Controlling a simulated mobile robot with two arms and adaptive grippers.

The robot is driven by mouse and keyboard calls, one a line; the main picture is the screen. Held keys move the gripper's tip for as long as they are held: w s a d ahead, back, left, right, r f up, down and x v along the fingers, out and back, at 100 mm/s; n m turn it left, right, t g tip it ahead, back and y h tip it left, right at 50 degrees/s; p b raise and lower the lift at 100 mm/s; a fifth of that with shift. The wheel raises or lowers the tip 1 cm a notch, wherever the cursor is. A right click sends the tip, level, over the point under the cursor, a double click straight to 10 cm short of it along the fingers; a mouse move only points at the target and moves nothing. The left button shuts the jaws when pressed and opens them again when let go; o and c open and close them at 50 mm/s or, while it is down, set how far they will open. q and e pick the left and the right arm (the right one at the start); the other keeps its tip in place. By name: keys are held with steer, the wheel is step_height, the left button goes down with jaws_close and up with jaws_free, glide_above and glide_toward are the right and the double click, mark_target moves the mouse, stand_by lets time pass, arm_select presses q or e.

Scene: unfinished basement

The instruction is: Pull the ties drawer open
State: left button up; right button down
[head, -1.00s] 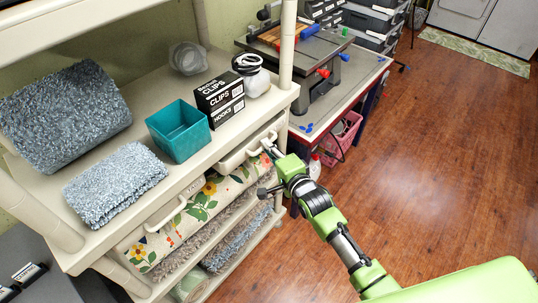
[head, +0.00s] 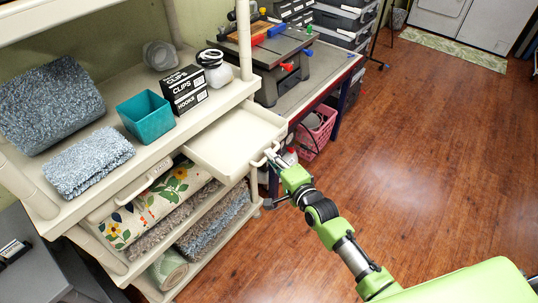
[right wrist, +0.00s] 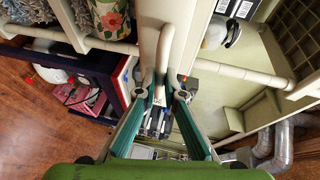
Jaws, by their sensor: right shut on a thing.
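A cream drawer (head: 228,140) under the shelf top stands pulled out. Its visible inside looks empty. I cannot read a label naming it as the ties drawer. My right gripper (head: 277,157) is shut on the drawer's handle (head: 268,152) at the drawer's front. In the right wrist view the handle (right wrist: 166,45) runs down between the fingers of the right gripper (right wrist: 166,88). A second drawer (head: 130,190) to the left is closed, with its own handle in front. My left gripper is not in view.
The cream shelf top (head: 115,165) carries a teal bin (head: 146,117), boxes of clips and hooks (head: 185,90) and folded grey towels (head: 90,161). Lower shelves hold folded textiles. A workbench (head: 318,80) and pink basket (head: 316,132) stand beyond. The wooden floor at right is clear.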

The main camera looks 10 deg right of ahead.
steer(key=shift+s+d, duration=0.2)
steer(key=shift+s, duration=0.05)
steer(key=c, duration=2.4)
jaws_free()
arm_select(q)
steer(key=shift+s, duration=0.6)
arm_select(e)
steer(key=shift+w+a, duration=0.1)
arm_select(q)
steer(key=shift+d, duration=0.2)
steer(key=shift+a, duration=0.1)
arm_select(e)
steer(key=v, duration=1.2)
